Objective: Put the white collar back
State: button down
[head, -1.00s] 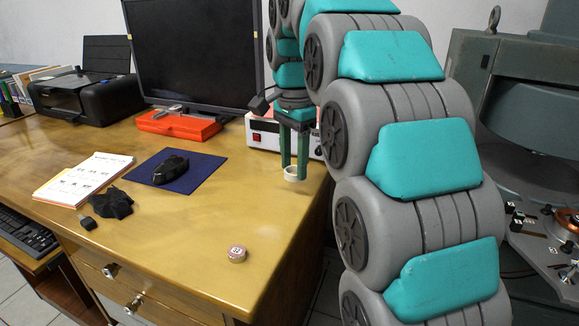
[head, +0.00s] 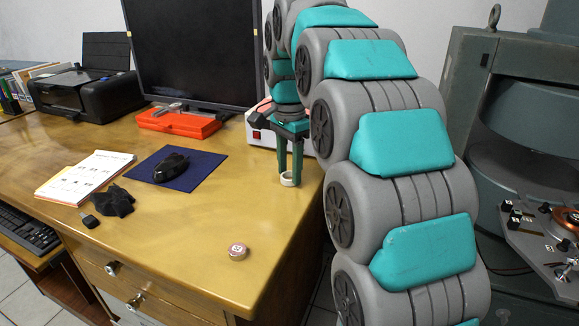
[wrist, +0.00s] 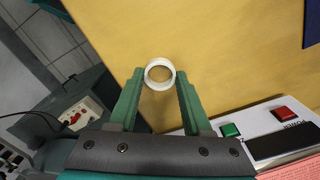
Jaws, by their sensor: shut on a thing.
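The white collar (head: 287,179) is a short white ring. In the wrist view the collar (wrist: 159,63) sits between the two green fingertips, its round hole facing the camera and showing the yellow desk through it. My gripper (head: 290,180) is shut on it near the desk's right edge, fingers pointing down. In the wrist view my gripper (wrist: 159,76) has a finger against each side of the ring. I cannot tell whether the collar touches the desk or is just above it. The grey magnet machine (head: 530,120) stands to the right, partly hidden by my arm.
A white box with a red button (head: 257,134) stands behind my gripper. A small round tin (head: 238,252) lies near the desk's front edge. A mouse on a blue mat (head: 205,172) and a notebook (head: 80,178) lie left. A small instrument platform (head: 540,240) sits at the magnet.

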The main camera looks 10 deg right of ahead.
jog(key=shift+f, duration=0.15)
jog(key=shift+c, duration=1.7)
grip_release()
